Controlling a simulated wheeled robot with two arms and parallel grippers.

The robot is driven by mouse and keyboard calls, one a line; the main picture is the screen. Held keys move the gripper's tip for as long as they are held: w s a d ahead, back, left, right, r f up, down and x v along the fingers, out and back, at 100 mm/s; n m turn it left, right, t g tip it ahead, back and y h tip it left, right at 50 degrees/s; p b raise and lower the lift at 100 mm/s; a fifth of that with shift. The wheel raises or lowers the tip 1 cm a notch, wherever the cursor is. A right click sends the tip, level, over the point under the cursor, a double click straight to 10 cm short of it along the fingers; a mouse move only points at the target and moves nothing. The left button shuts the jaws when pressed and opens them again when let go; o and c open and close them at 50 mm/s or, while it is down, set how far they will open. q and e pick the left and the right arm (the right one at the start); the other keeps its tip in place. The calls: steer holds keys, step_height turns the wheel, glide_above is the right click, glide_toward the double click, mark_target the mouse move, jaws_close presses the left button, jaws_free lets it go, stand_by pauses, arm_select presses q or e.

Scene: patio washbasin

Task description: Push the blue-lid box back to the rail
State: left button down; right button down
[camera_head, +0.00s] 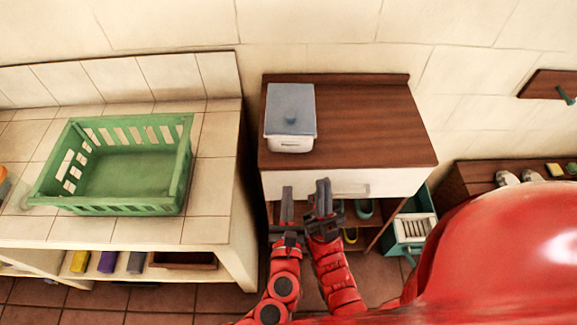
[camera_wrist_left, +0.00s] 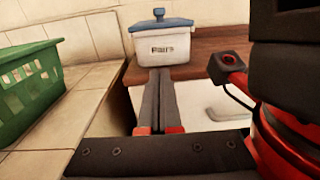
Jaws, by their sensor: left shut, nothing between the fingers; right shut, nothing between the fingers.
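The blue-lid box (camera_head: 290,144) is white with a grey-blue lid and a round knob. It stands upright at the left of the brown wooden top (camera_head: 370,135), lid near the back rail (camera_head: 340,79); I cannot tell if box and rail touch. In the left wrist view the box (camera_wrist_left: 165,48) shows dark lettering on its front. My left gripper (camera_head: 287,188) is shut and empty, in front of the top's front edge, apart from the box. Its fingers (camera_wrist_left: 160,72) point at the box front. My right gripper (camera_head: 323,182) is shut and empty just to its right.
A green basket (camera_head: 115,208) sits on the tiled counter (camera_head: 217,150) at left, across a narrow gap. The wooden top is clear right of the box. A white drawer front (camera_head: 385,184) lies below it. A lower wooden shelf (camera_head: 465,180) with shoes stands at right.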

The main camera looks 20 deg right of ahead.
arm_select(q)
steer(key=p, duration=0.4)
glide_toward(288, 143)
steer(key=x, duration=0.5)
steer(key=shift+w+r, duration=0.1)
steer(key=shift+w, duration=0.15)
steer(key=shift+w+d, duration=0.25)
steer(key=shift+w, duration=0.4)
steer(key=b+x, duration=0.1)
steer(key=x, duration=0.2)
steer(key=b+x, duration=0.2)
steer(key=x, duration=0.1)
steer(key=b+x, duration=0.1)
steer(key=x, duration=0.2)
steer(key=shift+w+d+f+b, duration=0.1)
steer(key=shift+f+b, duration=0.2)
steer(key=shift+f, duration=0.1)
steer(key=shift+w+d+r, duration=0.2)
steer(key=shift+w+r, duration=0.05)
steer(key=shift+w, duration=0.3)
steer(key=shift+a, duration=0.1)
